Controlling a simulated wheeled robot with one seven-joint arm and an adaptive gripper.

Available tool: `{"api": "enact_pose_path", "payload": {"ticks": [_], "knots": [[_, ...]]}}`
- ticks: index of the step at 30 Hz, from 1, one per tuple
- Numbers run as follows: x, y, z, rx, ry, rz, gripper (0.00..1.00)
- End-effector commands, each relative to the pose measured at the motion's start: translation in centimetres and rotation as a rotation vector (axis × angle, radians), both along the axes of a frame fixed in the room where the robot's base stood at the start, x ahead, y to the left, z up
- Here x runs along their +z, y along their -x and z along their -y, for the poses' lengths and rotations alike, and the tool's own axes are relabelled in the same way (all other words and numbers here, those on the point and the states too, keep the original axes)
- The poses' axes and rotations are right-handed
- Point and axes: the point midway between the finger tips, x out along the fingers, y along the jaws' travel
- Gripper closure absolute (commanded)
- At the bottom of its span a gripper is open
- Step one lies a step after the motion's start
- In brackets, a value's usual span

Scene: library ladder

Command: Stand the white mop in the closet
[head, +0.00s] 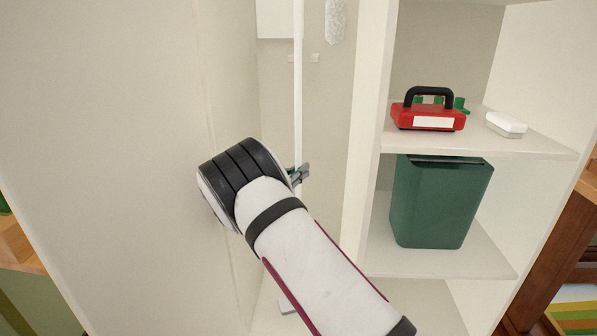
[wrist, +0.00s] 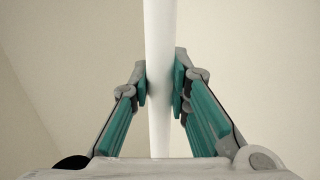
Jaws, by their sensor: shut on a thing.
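The white mop (head: 298,90) shows as a thin upright pole inside the tall left compartment of the closet (head: 362,130). In the wrist view its white shaft (wrist: 159,120) runs vertically between my fingers. My gripper (head: 299,174) is shut on the shaft, one finger pad on each side; it also shows in the wrist view (wrist: 161,84). My arm covers the lower part of the pole in the head view. A small pale piece (head: 287,306) shows near the compartment floor, and I cannot tell whether it belongs to the mop.
The closet's right side has shelves with a red toolbox (head: 428,116), a white box (head: 506,124) and a dark green bin (head: 440,203). A white fluffy thing (head: 335,20) hangs at the back of the tall compartment. A pale panel (head: 110,150) stands close on the left of my arm.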

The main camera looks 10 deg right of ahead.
Motion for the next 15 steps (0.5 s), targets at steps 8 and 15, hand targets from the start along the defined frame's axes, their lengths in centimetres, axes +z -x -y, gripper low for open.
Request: {"api": "enact_pose_path", "payload": {"ticks": [8,15], "knots": [[-0.04,-0.04,0.01,0.000,0.002,0.004,0.63],[-0.18,-0.02,0.01,0.000,0.001,0.002,0.60]]}}
